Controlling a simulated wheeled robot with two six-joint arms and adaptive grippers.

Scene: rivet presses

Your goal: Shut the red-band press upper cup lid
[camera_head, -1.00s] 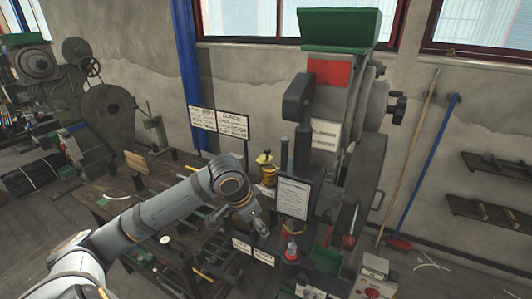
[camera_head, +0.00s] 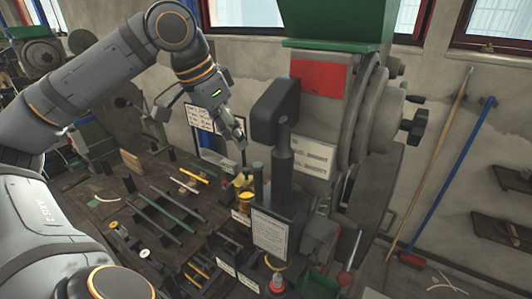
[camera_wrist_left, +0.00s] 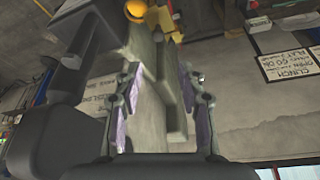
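The large press with a red panel (camera_head: 318,77) and a green top box (camera_head: 338,28) fills the centre right of the head view. A yellow cup (camera_head: 245,199) sits beside its column, with a smaller yellow part (camera_head: 243,180) above. Yellow shows at the wrist view's top (camera_wrist_left: 138,11). I cannot make out an upper cup lid or its position for sure. My left gripper (camera_head: 240,137) is raised above the yellow cup, left of the black press head (camera_head: 275,112). In the wrist view its fingers (camera_wrist_left: 160,108) are apart, with no held object clear. My right gripper is out of view.
The bench (camera_head: 120,213) on the left holds several rods and tools. A sign (camera_head: 270,234) stands before the press column. A red-topped part (camera_head: 277,281) is low in front. A broom handle (camera_head: 437,155) leans on the right wall.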

